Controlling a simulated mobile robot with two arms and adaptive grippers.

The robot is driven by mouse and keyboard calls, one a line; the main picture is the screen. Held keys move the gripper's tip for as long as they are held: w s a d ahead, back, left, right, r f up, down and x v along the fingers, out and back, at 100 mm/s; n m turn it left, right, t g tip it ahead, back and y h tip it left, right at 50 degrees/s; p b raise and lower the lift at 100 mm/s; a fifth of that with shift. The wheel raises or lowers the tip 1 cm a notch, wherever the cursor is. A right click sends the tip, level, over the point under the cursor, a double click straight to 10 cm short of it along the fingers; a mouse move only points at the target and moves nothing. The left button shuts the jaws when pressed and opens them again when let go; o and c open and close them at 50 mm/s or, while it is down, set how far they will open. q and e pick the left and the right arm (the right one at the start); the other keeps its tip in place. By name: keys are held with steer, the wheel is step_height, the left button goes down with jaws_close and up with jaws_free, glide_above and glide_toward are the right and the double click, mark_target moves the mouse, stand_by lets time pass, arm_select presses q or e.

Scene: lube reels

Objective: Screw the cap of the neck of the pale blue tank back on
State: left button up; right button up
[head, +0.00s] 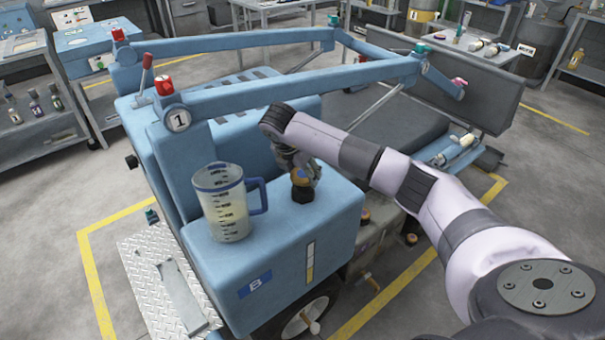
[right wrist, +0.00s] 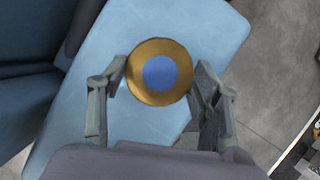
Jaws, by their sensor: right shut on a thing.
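The pale blue tank (head: 335,222), marked B, is at the front of the blue machine. My right gripper (head: 302,176) points down over the tank's top. It is shut on the cap (right wrist: 180,72), a round yellow-orange cap with a blue centre, one finger on each side in the right wrist view. In the head view the cap is partly covered by the fingers, low at the tank top. My left gripper is not in view.
A measuring jug (head: 228,205) with pale yellow liquid and a blue handle stands on the tank, left of my gripper. Blue frame bars (head: 290,95) run above and behind. A tread plate (head: 165,285) lies at the front left. Shelves with bottles stand around the floor.

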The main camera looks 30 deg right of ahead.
steer(key=shift+w+m, duration=0.1)
steer(key=shift+m, duration=0.5)
steer(key=shift+g, duration=0.3)
steer(key=shift+w+m+g+b, duration=0.15)
steer(key=shift+m+g+b, duration=0.3)
steer(key=shift+m, duration=0.75)
steer(key=shift+m+g, duration=0.55)
steer(key=shift+m, duration=0.85)
steer(key=m+g+b, duration=0.1)
steer(key=m, duration=0.1)
steer(key=shift+w+f+m+b, duration=0.1)
steer(key=shift+w+m+b, duration=0.05)
steer(key=shift+m+b, duration=0.25)
steer(key=shift+m+g, duration=0.5)
steer(key=shift+m, duration=0.7)
